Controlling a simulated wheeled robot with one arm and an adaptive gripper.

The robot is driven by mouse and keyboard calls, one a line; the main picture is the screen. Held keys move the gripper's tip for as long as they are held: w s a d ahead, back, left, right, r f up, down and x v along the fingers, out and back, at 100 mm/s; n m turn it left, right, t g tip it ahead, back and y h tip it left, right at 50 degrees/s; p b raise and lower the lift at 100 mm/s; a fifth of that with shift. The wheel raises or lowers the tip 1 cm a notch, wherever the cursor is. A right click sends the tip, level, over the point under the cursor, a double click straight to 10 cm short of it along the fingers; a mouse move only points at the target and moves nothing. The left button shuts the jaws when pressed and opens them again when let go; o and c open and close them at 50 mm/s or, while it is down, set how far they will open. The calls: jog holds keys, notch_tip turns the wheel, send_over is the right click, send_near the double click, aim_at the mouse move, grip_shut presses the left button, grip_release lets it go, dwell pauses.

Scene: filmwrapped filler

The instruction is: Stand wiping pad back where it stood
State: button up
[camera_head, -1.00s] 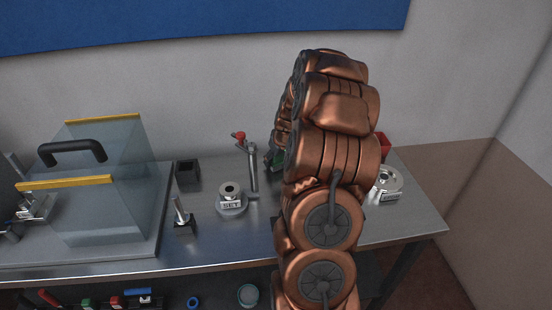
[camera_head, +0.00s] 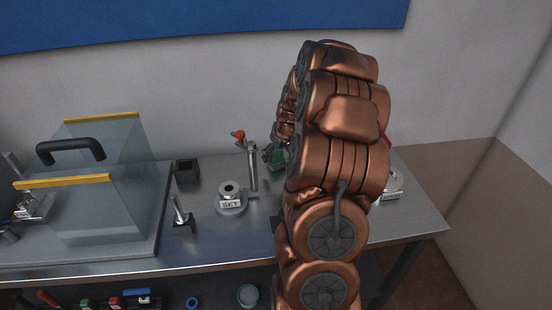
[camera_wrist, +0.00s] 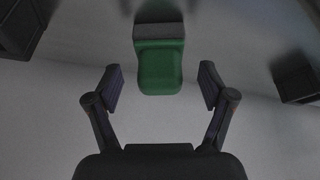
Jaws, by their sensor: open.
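A green block with a dark grey band, which looks like the wiping pad, shows in the wrist view (camera_wrist: 158,70). The pad lies ahead of and partly between the fingertips, untouched. In the head view my arm hides most of the gripper and the area behind it.
Dark objects flank the pad in the wrist view (camera_wrist: 295,78).

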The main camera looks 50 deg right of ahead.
jog(key=d+b+v, duration=0.1)
jog(key=b+v, duration=0.1)
jog(key=v, duration=0.7)
jog(key=shift+a, duration=0.5)
